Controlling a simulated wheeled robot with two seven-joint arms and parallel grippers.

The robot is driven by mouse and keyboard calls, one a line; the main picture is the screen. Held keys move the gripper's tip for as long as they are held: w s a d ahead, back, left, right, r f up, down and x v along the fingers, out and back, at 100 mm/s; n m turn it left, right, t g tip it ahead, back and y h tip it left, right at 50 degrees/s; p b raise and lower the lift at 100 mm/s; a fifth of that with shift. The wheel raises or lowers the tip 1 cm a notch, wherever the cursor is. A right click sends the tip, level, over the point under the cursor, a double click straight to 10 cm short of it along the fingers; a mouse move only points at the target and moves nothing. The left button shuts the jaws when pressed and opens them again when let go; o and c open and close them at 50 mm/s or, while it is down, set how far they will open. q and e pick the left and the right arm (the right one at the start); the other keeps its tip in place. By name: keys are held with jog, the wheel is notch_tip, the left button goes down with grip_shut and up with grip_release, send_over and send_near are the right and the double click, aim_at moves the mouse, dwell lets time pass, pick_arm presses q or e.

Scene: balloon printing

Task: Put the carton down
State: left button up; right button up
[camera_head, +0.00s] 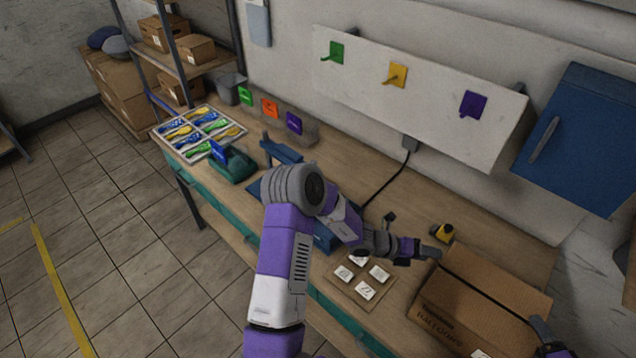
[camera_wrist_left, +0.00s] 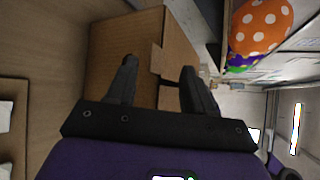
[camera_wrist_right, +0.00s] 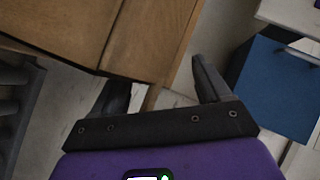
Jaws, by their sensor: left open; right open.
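The carton (camera_head: 478,302) is a brown closed box with a dark strap and printed lettering. It appears to sit level at the right end of the workbench (camera_head: 378,197); its underside is hidden. My left gripper (camera_head: 430,250) is open beside the carton's left side. In the left wrist view, the carton (camera_wrist_left: 180,42) shows beyond the parted fingers (camera_wrist_left: 158,82). My right gripper (camera_head: 543,334) is at the carton's right side, partly cut off by the frame. In the right wrist view its fingers (camera_wrist_right: 160,85) are apart, near a brown surface that seems to be the carton.
A board with several white cards (camera_head: 350,288) lies left of the carton. A blue cabinet (camera_head: 580,140) hangs on the wall at right. A divided tray of balloons (camera_head: 155,131) is at the far left.

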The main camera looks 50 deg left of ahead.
jog(key=shift+s+d+r, duration=0.1)
jog(key=shift+s+d, duration=0.05)
jog(key=shift+d, duration=0.05)
pick_arm(q)
jog(key=v, duration=0.8)
jog(key=shift+s+a, duration=0.2)
jog(key=shift+s, duration=0.05)
pick_arm(e)
jog(key=v, duration=1.1)
jog(key=shift+s, duration=0.3)
pick_arm(q)
jog(key=shift+r, duration=0.1)
pick_arm(e)
jog(key=shift+d+r, duration=0.1)
jog(key=shift+d, duration=0.05)
